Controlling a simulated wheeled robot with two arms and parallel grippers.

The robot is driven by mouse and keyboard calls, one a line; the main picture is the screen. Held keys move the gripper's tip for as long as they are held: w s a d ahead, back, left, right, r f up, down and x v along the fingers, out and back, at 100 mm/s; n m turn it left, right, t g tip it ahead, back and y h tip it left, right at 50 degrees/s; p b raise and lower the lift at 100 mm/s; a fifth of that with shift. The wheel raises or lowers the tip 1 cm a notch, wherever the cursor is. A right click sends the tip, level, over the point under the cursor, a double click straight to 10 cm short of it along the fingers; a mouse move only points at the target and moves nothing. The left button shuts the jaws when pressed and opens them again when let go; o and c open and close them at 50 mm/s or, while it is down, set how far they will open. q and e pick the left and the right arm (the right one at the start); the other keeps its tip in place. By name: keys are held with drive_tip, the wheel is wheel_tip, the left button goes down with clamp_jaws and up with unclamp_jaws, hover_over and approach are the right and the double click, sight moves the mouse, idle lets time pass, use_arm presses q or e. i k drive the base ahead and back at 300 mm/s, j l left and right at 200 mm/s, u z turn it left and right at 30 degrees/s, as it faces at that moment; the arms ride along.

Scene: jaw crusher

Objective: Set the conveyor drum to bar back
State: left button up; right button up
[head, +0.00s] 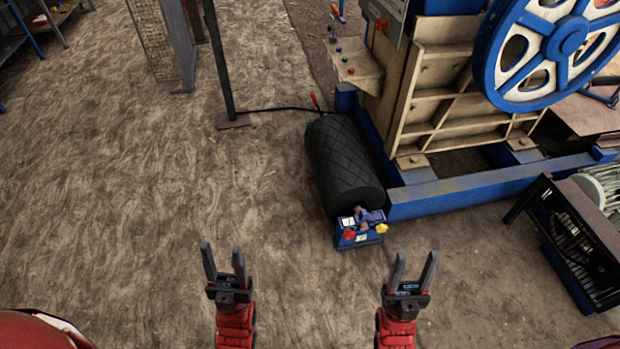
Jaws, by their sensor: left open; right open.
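The conveyor drum (343,160) is a black cylinder with a diamond-patterned surface, lying beside the blue base of the crusher. At its near end is a small blue control box (360,229) with a red knob (349,235), a yellow knob (382,228) and white labels. A red-handled lever (315,101) stands at the drum's far end. My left gripper (223,262) is open and empty, left of the box and nearer to me. My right gripper (412,270) is open and empty, nearer to me and slightly right of the box. Neither touches anything.
The beige crusher body (440,95) with its blue flywheel (550,45) stands at upper right on a blue frame (490,186). A button panel (355,65) is on its left side. A dark post (222,75) stands left of the drum. A dark metal unit (575,235) sits right. Dirt floor at left is clear.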

sight(347, 181)
drive_tip(key=i+j+u, duration=0.35)
drive_tip(key=i, duration=0.2)
drive_tip(key=i+j+u, duration=0.3)
drive_tip(key=i, duration=0.25)
drive_tip(key=i+u, duration=0.35)
drive_tip(key=i, duration=0.2)
drive_tip(key=i+z, duration=0.2)
drive_tip(key=i, duration=0.3)
drive_tip(key=i+z, duration=0.25)
drive_tip(key=i, duration=0.3)
drive_tip(key=i+j+z, duration=0.2)
drive_tip(key=i, duration=0.3)
drive_tip(key=i+l+z, duration=0.1)
drive_tip(key=i+z, duration=0.65)
drive_tip(key=i+j+z, duration=0.15)
drive_tip(key=i+z, duration=0.25)
